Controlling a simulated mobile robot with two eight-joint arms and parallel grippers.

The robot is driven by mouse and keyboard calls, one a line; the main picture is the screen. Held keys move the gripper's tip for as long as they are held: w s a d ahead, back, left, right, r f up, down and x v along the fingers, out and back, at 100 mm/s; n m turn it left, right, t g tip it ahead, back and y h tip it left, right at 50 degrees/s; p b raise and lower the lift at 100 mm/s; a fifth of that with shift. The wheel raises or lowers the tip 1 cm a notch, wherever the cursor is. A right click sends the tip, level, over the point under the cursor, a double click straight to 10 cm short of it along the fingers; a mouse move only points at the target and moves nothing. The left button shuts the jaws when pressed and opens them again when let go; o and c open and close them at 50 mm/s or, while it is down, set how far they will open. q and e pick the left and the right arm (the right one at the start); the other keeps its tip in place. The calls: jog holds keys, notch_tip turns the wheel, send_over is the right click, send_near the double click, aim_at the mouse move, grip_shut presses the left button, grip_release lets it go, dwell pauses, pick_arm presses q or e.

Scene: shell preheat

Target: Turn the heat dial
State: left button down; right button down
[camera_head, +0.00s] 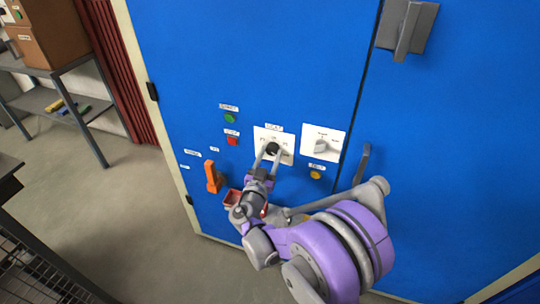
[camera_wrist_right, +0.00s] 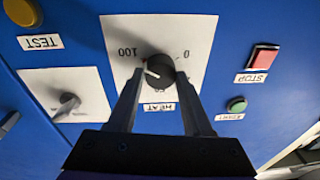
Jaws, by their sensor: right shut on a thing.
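The heat dial (camera_head: 272,149) is a black round knob on a white plate on the blue cabinet front. In the right wrist view the heat dial (camera_wrist_right: 158,71) has a pale pointer mark, and its plate carries numbers including 0 and 100; the "HEAT" label is upside down there. My right gripper (camera_head: 268,155) reaches the dial from below, one finger on each side of it. In the right wrist view the right gripper (camera_wrist_right: 160,85) is shut on the knob, and the fingers hide part of the plate. My left gripper is not in view.
A second white plate with a grey selector knob (camera_head: 321,145) is right of the dial. A green button (camera_head: 229,118), a red button (camera_head: 233,141), a yellow button (camera_head: 315,175) and an orange lever (camera_head: 212,178) are nearby. A grey door handle (camera_head: 361,165) sticks out at right.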

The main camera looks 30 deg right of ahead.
jog(key=shift+c, duration=1.6)
grip_release()
jog(key=v, duration=1.1)
jog(key=shift+b, duration=0.35)
jog(key=shift+d+r, duration=0.1)
jog(key=s+d+n+g+y+p, duration=0.4)
jog(key=s+g+y, duration=0.15)
jog(key=s, duration=0.35)
jog(key=s+a+n+g+y+p, duration=0.2)
jog(key=s+a+n+y+p, duration=0.2)
jog(key=s+a, duration=0.7)
jog(key=r+n+y, duration=0.1)
jog(key=n+y, duration=0.1)
jog(key=y, duration=0.2)
jog(key=shift+s+p, duration=0.35)
jog(key=shift+s, duration=0.05)
